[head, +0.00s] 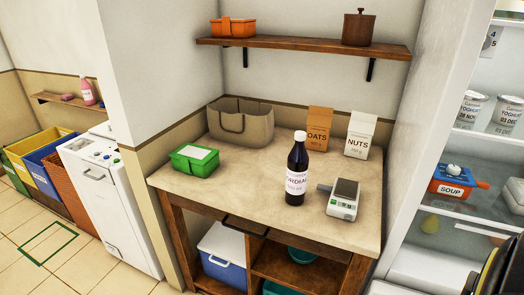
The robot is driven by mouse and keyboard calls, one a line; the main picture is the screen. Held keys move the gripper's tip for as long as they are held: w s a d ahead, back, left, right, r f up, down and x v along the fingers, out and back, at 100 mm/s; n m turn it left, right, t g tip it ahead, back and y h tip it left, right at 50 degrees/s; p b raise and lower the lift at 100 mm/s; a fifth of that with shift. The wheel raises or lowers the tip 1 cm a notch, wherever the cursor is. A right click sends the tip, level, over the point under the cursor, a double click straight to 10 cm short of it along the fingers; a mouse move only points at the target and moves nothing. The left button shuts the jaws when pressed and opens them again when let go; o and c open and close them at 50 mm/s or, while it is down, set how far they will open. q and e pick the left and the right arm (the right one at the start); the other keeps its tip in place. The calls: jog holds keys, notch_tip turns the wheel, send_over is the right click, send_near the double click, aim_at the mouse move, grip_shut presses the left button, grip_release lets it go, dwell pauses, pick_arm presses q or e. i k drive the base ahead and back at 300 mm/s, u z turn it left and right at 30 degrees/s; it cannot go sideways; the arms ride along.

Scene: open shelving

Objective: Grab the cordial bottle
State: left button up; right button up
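Neither of my grippers shows in the head view.
A grey device (343,199) stands just right of the bottle. Oats (319,128) and nuts (359,135) packs stand behind. A green box (194,160) and a beige bag (241,122) are left. A wall shelf (300,44) hangs above; an open fridge (455,160) is right.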

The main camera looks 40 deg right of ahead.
aim_at(297, 165)
jog(key=i, duration=1.95)
jog(key=z, duration=1.6)
